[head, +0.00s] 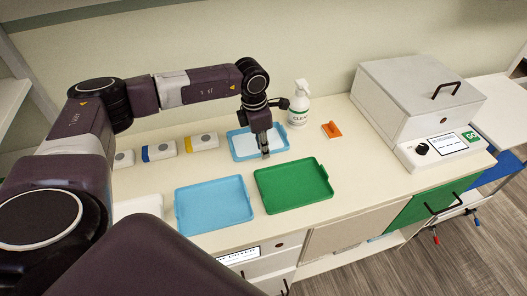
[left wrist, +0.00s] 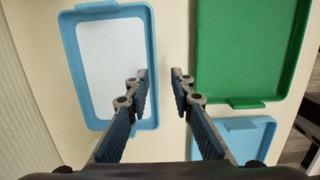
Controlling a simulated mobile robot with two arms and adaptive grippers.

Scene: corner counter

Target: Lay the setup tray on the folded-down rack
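A blue tray with a white inner surface (head: 247,146) is at the back and also shows in the left wrist view (left wrist: 112,60). A plain blue tray (head: 212,205) is at the front left, and a green tray (head: 294,187) is right of it. My left gripper (head: 265,152) points down over the right side of the white-lined tray. In the left wrist view its fingers (left wrist: 160,85) are apart with nothing between them. I cannot clearly identify a folded-down rack. My right gripper is out of view.
A large grey box with a control panel (head: 417,104) fills the counter's right end. Several small white blocks (head: 162,150) line the back left. A pale shelf (head: 500,104) shows at far right.

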